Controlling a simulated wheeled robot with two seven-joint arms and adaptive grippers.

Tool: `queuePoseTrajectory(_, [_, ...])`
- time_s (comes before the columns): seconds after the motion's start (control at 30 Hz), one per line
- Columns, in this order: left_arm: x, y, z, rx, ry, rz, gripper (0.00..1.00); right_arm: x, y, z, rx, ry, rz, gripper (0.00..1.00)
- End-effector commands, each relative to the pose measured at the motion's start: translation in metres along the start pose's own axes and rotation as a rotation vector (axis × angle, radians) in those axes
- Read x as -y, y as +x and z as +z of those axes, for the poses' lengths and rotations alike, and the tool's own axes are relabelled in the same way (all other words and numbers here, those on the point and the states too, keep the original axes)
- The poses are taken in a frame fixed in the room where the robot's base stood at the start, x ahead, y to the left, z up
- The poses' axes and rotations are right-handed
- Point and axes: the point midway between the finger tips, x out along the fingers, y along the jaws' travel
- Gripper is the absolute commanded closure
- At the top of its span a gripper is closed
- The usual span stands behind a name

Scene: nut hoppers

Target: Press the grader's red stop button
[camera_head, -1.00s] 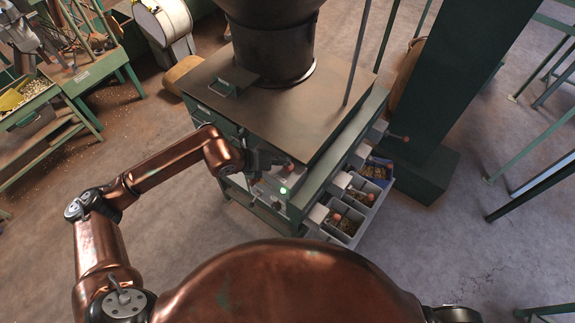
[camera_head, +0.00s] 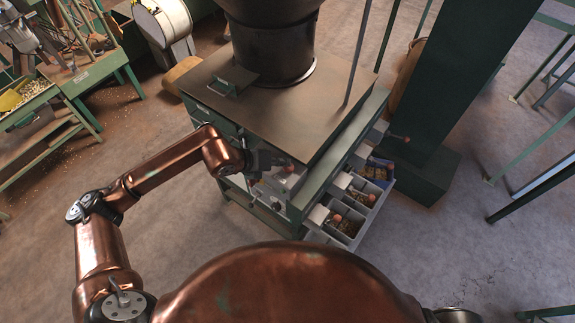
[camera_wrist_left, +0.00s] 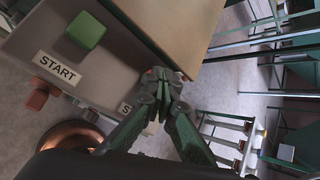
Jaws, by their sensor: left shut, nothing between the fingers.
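The grader (camera_head: 290,110) is a green cabinet with a brown top. Its front panel carries a green button (camera_wrist_left: 87,30) above a START label (camera_wrist_left: 58,68) in the left wrist view. A second label, showing only an S (camera_wrist_left: 125,107), is mostly covered by my left gripper (camera_wrist_left: 160,76). The fingers are shut and empty, with their tips at the panel by that label. In the head view my left gripper (camera_head: 274,160) is at the grader's front, beside a small red spot (camera_head: 289,167). The red stop button is not clearly seen in the wrist view; I cannot tell contact. My right gripper is out of view.
A black hopper (camera_head: 272,45) stands on the grader. A green column (camera_head: 450,90) stands behind. A green bench (camera_head: 85,70) is at left. Floor in between is clear.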

Motion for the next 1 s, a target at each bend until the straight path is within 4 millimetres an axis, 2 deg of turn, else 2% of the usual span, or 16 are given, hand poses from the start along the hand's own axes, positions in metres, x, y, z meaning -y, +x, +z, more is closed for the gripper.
queuePoseTrajectory(0.27, [0.005, -0.006, 0.004, 0.001, 0.001, -0.001, 1.0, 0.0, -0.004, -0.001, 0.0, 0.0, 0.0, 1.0])
queuePoseTrajectory(0.8, [0.03, -0.041, 0.03, 0.003, 0.002, -0.002, 1.0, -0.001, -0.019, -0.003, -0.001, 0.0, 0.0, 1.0])
queuePoseTrajectory(1.0, [0.032, -0.043, 0.032, 0.003, 0.002, -0.002, 1.0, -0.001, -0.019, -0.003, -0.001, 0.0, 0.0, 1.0])
